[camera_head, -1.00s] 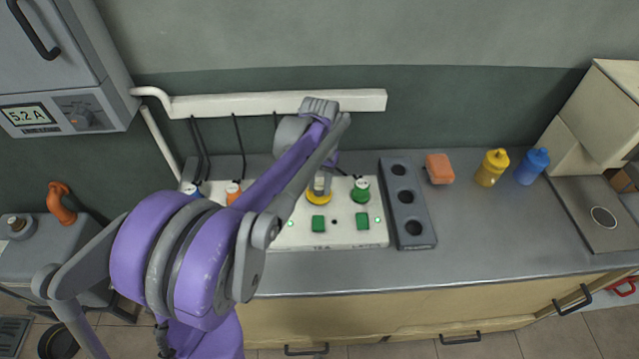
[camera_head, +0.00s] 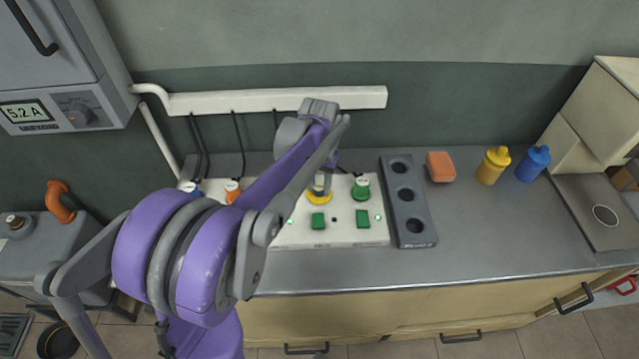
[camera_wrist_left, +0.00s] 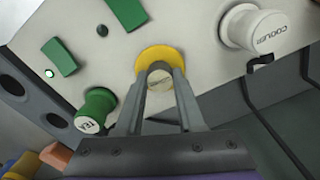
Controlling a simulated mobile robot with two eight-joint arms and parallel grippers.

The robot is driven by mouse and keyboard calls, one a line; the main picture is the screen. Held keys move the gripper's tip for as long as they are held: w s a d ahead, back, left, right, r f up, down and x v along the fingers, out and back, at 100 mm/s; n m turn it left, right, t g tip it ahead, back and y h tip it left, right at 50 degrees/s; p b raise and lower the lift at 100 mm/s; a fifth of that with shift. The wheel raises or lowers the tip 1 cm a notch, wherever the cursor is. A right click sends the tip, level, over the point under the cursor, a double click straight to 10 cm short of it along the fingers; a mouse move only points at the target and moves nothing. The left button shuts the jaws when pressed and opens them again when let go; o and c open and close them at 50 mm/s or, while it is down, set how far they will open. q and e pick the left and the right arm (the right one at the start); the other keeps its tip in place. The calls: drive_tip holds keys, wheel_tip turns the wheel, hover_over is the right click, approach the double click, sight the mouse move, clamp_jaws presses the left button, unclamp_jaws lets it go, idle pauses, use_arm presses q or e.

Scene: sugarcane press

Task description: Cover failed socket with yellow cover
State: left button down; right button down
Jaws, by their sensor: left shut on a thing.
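The yellow cover (camera_head: 318,197) is a round disc with a pale knob. It sits at the white socket panel (camera_head: 345,236), left of the green plug (camera_head: 361,190), and lies flat against the panel or very close to it. The wrist view shows the yellow disc (camera_wrist_left: 162,54) around the pale knob between my fingers. My left gripper (camera_wrist_left: 159,84) is shut on the knob; in the head view my left gripper (camera_head: 320,184) is partly hidden by my arm. Any socket under the cover is hidden. My right gripper is not in view.
Green switches (camera_head: 318,221) line the panel's front. A white plug marked COOLER (camera_wrist_left: 254,30) stands beside the cover. A grey block with holes (camera_head: 409,212) is right of the panel, then an orange sponge (camera_head: 440,167) and yellow (camera_head: 492,166) and blue bottles (camera_head: 533,164).

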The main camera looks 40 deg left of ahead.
sight(320, 186)
use_arm(q)
drive_tip(key=c, duration=0.8)
unclamp_jaws()
drive_tip(key=shift+r+p, duration=1.9)
drive_tip(key=shift+r, duration=0.9)
wheel_tip(320, 186, up, 5)
drive_tip(key=p, duration=0.3)
drive_tip(key=shift+r, duration=0.2)
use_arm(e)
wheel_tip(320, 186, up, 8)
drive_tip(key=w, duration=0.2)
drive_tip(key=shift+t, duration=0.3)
